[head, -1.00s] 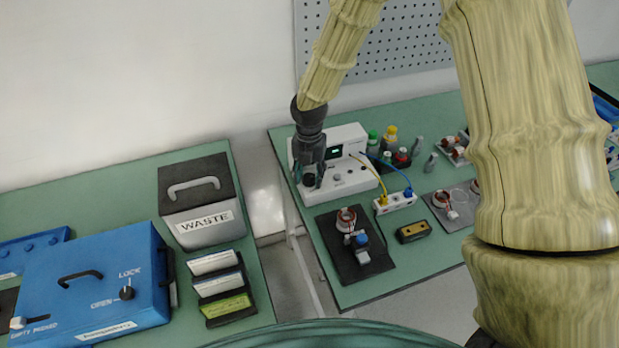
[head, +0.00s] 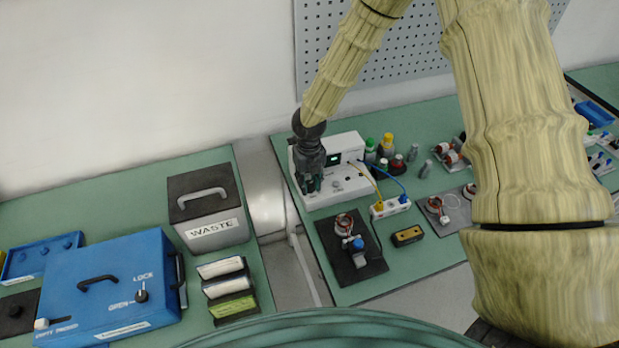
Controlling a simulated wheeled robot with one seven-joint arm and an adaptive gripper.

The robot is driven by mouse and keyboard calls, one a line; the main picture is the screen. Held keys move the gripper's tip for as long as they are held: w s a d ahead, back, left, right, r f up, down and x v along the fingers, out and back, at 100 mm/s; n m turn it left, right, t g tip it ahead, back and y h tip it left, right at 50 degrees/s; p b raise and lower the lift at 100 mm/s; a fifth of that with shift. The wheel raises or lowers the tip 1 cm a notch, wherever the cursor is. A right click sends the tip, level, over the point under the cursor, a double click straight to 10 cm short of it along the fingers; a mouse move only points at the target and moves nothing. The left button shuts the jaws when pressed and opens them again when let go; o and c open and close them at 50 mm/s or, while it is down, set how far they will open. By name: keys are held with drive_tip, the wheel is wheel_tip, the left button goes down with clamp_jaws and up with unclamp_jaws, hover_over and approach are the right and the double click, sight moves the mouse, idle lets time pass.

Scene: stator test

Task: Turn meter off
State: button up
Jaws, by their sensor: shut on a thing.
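The meter (head: 346,188) is a white box on the right-hand green bench, with a small lit green display (head: 333,159) on its raised back part. Yellow and blue leads run from it to a white socket block (head: 391,207). My gripper (head: 314,186) reaches down over the left part of the meter's sloping front. Its dark fingers are shut on a dark knob there, which they mostly hide. I cannot read the knob's setting. A small button shows to the right of the fingers.
Bottles with coloured caps (head: 386,146) stand right of the meter. A dark plate with a wound stator (head: 344,221) lies in front of it. On the left bench are a grey waste bin (head: 213,233) and a blue box (head: 110,290). A gap separates the benches.

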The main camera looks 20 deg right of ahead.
sight(309, 183)
drive_tip(key=n+p, duration=0.4)
drive_tip(key=shift+r, duration=0.25)
drive_tip(key=shift+f+n+p, duration=0.25)
drive_tip(key=shift+n+p, duration=0.45)
drive_tip(key=shift+n, duration=0.3)
drive_tip(key=o, duration=0.8)
drive_tip(key=shift+r, duration=0.1)
wheel_tip(309, 183, up, 4)
drive_tip(key=p, duration=0.4)
drive_tip(key=shift+r, duration=0.15)
drive_tip(key=shift+r+b, duration=0.3)
drive_tip(key=shift+r, duration=0.45)
